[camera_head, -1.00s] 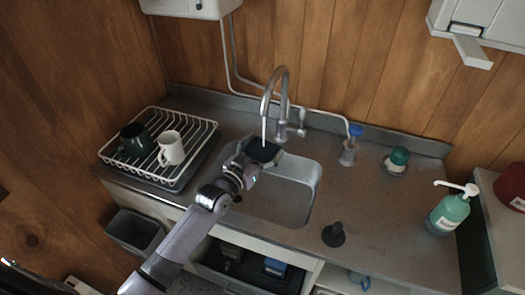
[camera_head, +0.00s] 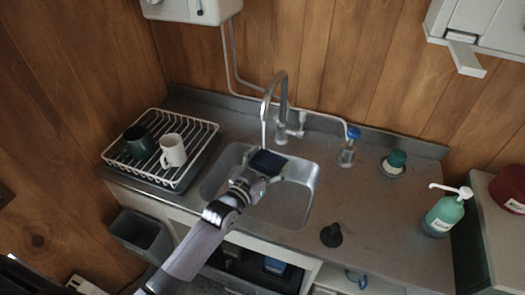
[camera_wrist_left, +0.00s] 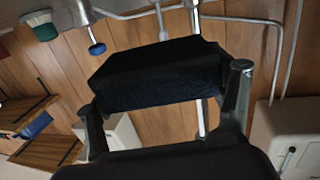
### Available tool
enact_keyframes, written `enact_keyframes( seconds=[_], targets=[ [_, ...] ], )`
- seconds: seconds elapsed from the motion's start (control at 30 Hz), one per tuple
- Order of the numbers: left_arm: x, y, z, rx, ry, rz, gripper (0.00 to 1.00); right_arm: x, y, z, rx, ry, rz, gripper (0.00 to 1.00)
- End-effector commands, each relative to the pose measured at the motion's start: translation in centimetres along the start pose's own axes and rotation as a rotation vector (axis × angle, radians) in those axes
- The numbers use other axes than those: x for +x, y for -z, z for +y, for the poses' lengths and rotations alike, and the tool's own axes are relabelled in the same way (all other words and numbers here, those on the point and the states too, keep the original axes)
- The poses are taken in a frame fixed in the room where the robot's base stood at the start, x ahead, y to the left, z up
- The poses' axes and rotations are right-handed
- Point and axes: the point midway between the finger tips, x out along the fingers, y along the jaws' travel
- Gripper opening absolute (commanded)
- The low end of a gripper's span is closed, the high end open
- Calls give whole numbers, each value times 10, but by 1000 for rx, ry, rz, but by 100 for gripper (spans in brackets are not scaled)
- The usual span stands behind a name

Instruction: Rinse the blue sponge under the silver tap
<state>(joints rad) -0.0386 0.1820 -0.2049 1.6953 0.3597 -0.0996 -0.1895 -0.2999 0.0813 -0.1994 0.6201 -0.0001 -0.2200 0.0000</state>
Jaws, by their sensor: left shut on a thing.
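The sponge (camera_head: 267,162), a dark navy block, is held over the sink (camera_head: 305,195) by my left gripper (camera_head: 258,176). In the left wrist view the sponge (camera_wrist_left: 160,75) sits between both fingers, which are shut on it. The silver tap (camera_head: 279,95) arches over the basin, with a thin pale stream of water (camera_head: 263,132) falling from its spout. The stream ends near the sponge's far edge; I cannot tell whether it strikes the sponge or passes behind it. The tap lever (camera_head: 297,125) is right of the spout. My right gripper is not seen.
A white dish rack (camera_head: 205,145) with a dark green mug (camera_head: 138,141) and a white mug (camera_head: 173,150) stands left. A blue-topped item (camera_head: 347,147), a green-topped item (camera_head: 394,162), a black plunger-like thing (camera_head: 331,235) and a green pump bottle (camera_head: 446,213) stand right.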

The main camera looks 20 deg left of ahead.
Motion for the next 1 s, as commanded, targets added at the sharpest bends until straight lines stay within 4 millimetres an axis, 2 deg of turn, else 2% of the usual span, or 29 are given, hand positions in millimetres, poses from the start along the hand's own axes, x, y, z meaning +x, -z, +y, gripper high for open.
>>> enact_keyframes(
  seconds=[0.5,1.0],
  targets=[
    [-27,0,26,-1,0,0,57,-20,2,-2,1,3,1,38],
    [-28,-1,27,0,0,0,57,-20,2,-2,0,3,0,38]
  ],
)
